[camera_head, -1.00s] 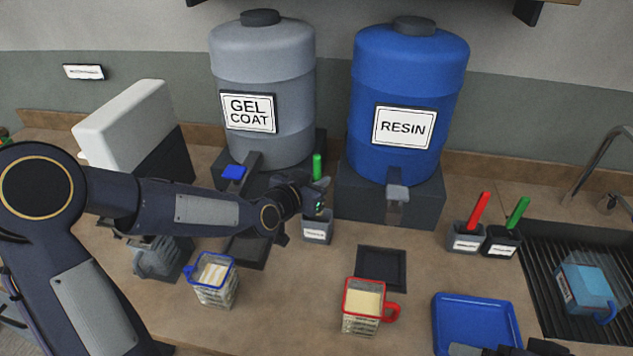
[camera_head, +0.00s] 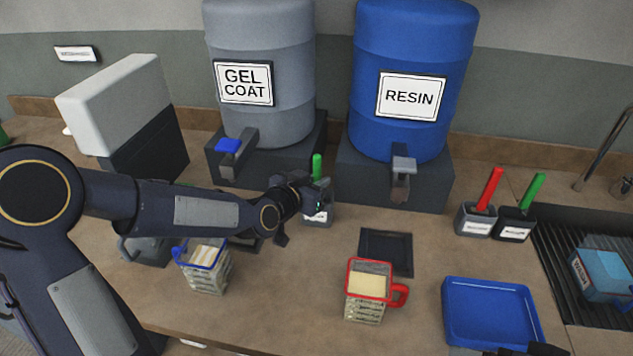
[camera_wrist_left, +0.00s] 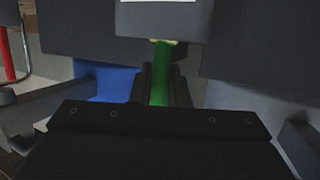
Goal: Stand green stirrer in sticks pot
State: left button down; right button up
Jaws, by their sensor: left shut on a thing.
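The green stirrer (camera_head: 317,167) is upright in my left gripper (camera_head: 318,194), which is shut on it, with its top showing above the fingers. The grey pot (camera_head: 319,216) with a white label stands on the bench right below this gripper, its rim partly hidden by the fingers. In the left wrist view the green stirrer (camera_wrist_left: 160,75) meets the rim of the labelled pot (camera_wrist_left: 165,22) and looks to be in its mouth; its lower end is hidden. Only dark parts of my right gripper (camera_head: 520,350) show at the bottom edge.
Behind stand the gel coat drum (camera_head: 262,110) and the resin drum (camera_head: 412,135). A blue-handled jug (camera_head: 207,275) and a red jug (camera_head: 366,300) stand in front. Pots with a red stick (camera_head: 489,190) and another green stick (camera_head: 533,190) stand right, beyond a blue tray (camera_head: 490,318).

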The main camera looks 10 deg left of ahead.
pick_arm(q)
jog(key=shift+f, duration=0.1)
jog(key=c, duration=1.3)
grip_release()
jog(key=b+v, duration=0.1)
jog(key=v, duration=0.7)
jog(key=shift+f, duration=0.15)
